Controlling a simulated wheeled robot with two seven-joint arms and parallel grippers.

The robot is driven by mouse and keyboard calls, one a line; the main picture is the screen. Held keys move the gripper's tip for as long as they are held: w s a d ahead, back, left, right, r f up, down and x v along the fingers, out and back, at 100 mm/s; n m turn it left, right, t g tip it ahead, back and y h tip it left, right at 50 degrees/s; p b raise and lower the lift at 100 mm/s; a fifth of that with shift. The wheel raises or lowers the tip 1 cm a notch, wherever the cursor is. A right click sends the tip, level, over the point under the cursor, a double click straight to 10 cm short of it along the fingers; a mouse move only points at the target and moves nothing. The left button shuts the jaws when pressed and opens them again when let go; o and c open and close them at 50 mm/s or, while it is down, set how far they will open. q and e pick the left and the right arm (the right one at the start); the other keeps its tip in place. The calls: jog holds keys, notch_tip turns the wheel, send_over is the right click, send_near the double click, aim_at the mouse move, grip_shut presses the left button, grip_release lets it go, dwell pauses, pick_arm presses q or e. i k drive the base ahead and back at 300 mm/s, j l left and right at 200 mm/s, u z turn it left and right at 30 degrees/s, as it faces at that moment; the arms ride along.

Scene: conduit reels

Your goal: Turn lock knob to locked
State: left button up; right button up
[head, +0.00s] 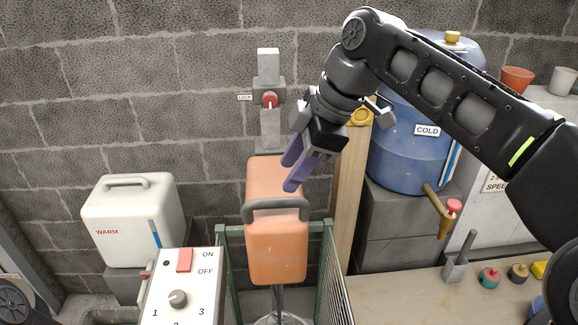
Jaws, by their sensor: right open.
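The lock knob (270,100) is a small red knob with a pale pointer mark, on a grey bracket on the block wall. A small "LOCK" label (245,97) sits just left of it. The pale mark appears to point downward. My right gripper (290,172) has purple-tipped fingers and hangs to the right of and below the knob, apart from it. It is open, with nothing seen between its fingers. Its fingertips are in front of the top of an orange container (275,240). My left gripper is not in view.
A white "WARM" container (127,220) stands at left, and a control panel (205,262) with a red switch and a dial is at the front. A blue "COLD" barrel (405,160) and wooden post (348,195) are at right. The wall around the knob's left is clear.

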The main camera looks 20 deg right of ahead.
aim_at(270, 100)
jog(key=k, duration=1)
